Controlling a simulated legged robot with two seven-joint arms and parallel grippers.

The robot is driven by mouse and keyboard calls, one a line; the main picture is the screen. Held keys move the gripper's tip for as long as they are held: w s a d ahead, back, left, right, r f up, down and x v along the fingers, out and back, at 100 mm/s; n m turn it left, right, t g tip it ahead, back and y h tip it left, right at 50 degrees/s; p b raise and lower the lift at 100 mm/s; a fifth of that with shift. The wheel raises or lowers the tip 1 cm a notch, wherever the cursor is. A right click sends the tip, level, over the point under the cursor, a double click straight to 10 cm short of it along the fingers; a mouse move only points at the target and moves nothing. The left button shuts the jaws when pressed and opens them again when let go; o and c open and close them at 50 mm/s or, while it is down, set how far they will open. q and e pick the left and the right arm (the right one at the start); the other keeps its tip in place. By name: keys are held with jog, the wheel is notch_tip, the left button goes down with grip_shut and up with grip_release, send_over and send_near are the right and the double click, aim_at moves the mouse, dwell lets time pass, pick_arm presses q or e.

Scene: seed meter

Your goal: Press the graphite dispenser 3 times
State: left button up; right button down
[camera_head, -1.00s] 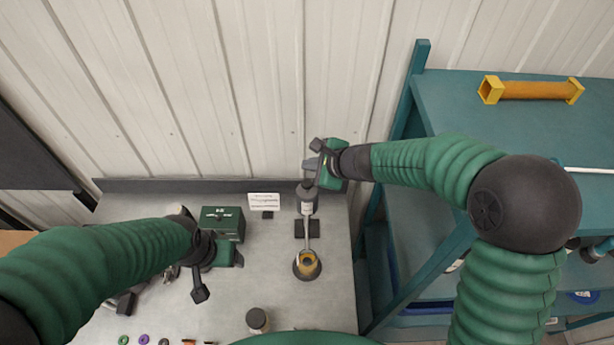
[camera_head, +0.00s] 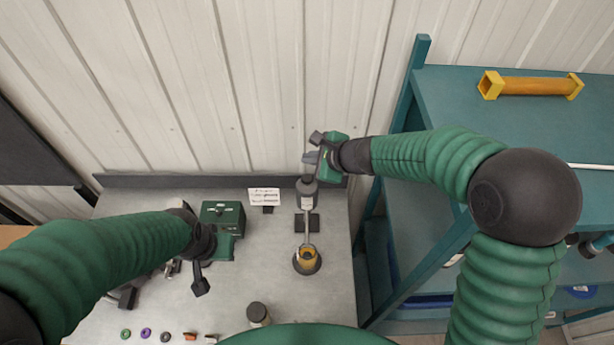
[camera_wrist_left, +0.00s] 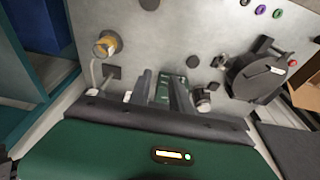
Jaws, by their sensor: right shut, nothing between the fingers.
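The graphite dispenser (camera_head: 307,192) is a dark upright bottle with a pale label, near the back edge of the grey table. A thin stem runs from its side of the table toward a dark round holder with yellow inside (camera_head: 307,261); the holder also shows in the left wrist view (camera_wrist_left: 106,44). My right gripper (camera_head: 311,158) is shut and empty, just over the dispenser's top; I cannot tell whether they touch. My left gripper (camera_head: 200,282) hangs over the table's left part, and its fingers stand apart with nothing between them in the left wrist view (camera_wrist_left: 163,90).
A green box (camera_head: 223,215) and a small white sign (camera_head: 264,196) stand at the back. A dark-lidded jar (camera_head: 258,314) and several small coloured rings (camera_head: 146,333) are near the front. A teal shelf (camera_head: 470,95) with an orange tube (camera_head: 532,87) rises on the right.

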pick_arm(q)
grip_shut()
dwell(1.1)
